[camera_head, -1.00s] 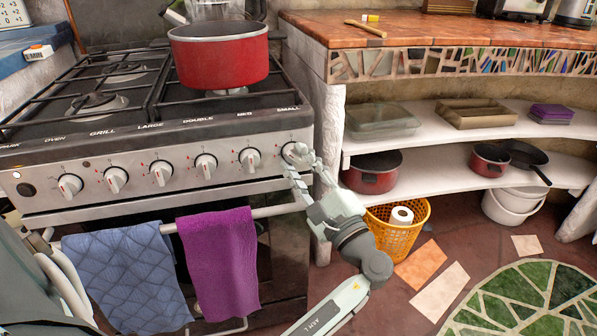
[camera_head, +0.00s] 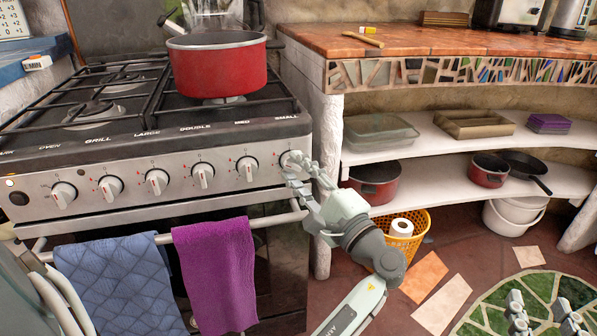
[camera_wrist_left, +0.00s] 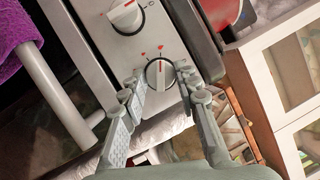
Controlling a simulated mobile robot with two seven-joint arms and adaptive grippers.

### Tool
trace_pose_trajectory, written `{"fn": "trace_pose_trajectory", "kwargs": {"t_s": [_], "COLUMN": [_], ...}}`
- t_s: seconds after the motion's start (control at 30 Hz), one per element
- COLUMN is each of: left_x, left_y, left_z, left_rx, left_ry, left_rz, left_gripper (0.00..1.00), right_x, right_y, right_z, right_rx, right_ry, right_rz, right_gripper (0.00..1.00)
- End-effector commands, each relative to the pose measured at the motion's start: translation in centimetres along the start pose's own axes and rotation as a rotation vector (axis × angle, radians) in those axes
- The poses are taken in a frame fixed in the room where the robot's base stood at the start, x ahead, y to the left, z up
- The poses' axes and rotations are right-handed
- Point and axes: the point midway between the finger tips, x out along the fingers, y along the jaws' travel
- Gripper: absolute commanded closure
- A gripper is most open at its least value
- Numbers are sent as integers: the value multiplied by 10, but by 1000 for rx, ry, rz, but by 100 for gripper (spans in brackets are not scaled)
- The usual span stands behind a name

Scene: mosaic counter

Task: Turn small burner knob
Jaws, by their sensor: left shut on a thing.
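The small burner knob (camera_wrist_left: 159,74) is at the right end of the stove's front panel, under the "SMALL" label. It is white with a red mark, which points up in the left wrist view. In the head view it is mostly hidden behind my left gripper (camera_head: 297,166). In the left wrist view the fingers of my left gripper (camera_wrist_left: 160,80) are on both sides of the knob, shut on it. My right gripper (camera_head: 544,314) is at the bottom right of the head view, its two fingers apart and nothing seen between them.
The neighbouring knob (camera_head: 247,168) is just to the left. A red pot (camera_head: 217,68) stands on the hob. Blue and purple towels (camera_head: 217,275) hang from the oven rail below. A yellow basket (camera_head: 402,245) is on the floor to the right of the stove.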

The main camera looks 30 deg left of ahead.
Motion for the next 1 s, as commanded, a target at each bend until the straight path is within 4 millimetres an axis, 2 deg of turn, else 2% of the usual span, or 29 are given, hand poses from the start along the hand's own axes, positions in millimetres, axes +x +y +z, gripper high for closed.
{"fn": "trace_pose_trajectory", "kwargs": {"t_s": [0.07,0.1,0.23,0.73,0.87,1.0], "left_x": [2,2,2,1,2,3], "left_y": [-2,-2,-1,-1,-2,-5], "left_z": [1,1,1,1,2,5], "left_rx": [-2,-1,-1,35,178,448], "left_ry": [-4,-4,-3,2,12,32], "left_rz": [-4,-4,-3,-16,-74,-185], "left_gripper": [98,66,50,48,48,48], "right_x": [0,0,0,0,0,-1], "right_y": [0,0,0,0,0,1], "right_z": [0,0,0,-3,-16,-41], "right_rx": [0,0,0,0,0,0], "right_ry": [0,0,0,-3,-2,-2], "right_rz": [0,0,0,1,1,1], "right_gripper": [60,60,60,60,60,60]}}
